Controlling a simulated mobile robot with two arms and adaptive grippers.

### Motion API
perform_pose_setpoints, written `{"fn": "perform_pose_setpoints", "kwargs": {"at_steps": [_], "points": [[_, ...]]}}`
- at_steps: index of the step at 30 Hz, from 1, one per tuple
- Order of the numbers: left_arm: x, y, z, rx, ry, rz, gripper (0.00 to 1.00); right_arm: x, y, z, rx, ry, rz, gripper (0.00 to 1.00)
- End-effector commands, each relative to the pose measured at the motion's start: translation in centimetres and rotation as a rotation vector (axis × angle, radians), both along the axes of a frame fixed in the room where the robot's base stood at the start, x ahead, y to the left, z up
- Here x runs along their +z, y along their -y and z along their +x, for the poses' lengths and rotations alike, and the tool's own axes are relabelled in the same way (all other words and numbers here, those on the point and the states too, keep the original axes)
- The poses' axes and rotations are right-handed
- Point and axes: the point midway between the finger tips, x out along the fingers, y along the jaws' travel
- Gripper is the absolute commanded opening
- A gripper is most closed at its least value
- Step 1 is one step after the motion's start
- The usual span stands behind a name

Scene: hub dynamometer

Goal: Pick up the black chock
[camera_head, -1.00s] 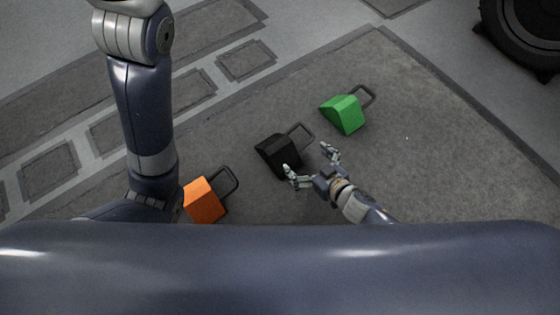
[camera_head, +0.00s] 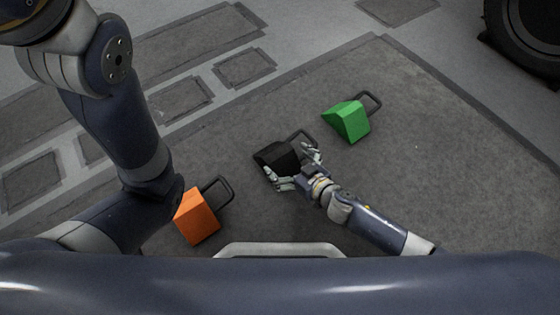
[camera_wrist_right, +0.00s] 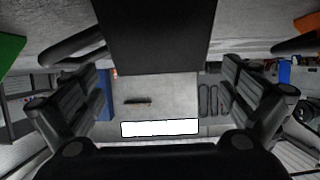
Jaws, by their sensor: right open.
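The black chock (camera_head: 275,157) lies on the grey floor mat, its looped handle pointing up and right in the head view. My right gripper (camera_head: 294,167) is open, with its fingers at the near side of the chock, one toward each side of it. In the right wrist view the black chock (camera_wrist_right: 157,35) fills the top middle, between and beyond the open fingers of my right gripper (camera_wrist_right: 157,95). I cannot tell whether the fingers touch it. My left arm shows at the left of the head view, but its gripper is not in view.
An orange chock (camera_head: 197,217) lies left of and nearer than the black one, close to my left arm. A green chock (camera_head: 348,121) lies to the right and farther back. A black tyre (camera_head: 530,35) stands at the far right. The mat (camera_head: 440,150) is clear on the right.

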Motion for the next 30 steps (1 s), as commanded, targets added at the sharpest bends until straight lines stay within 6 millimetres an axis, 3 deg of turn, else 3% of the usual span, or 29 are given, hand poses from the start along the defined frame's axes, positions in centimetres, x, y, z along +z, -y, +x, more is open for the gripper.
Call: {"fn": "perform_pose_setpoints", "kwargs": {"at_steps": [9,20,27,30], "points": [[-3.0,0.0,0.0,0.000,0.000,0.001,0.40,-1.4,-2.2,2.9,0.001,0.003,-0.001,1.00],[-3.1,0.0,0.0,0.000,0.000,0.001,0.40,-1.4,-2.6,3.4,0.000,0.000,0.001,1.00],[-3.1,0.0,0.0,0.000,0.000,0.001,0.40,-1.4,-2.6,3.4,0.000,0.001,0.001,0.48],[-3.1,0.0,0.0,0.001,-0.001,0.001,0.40,-1.1,-2.7,3.5,0.001,0.005,0.004,0.30]]}}
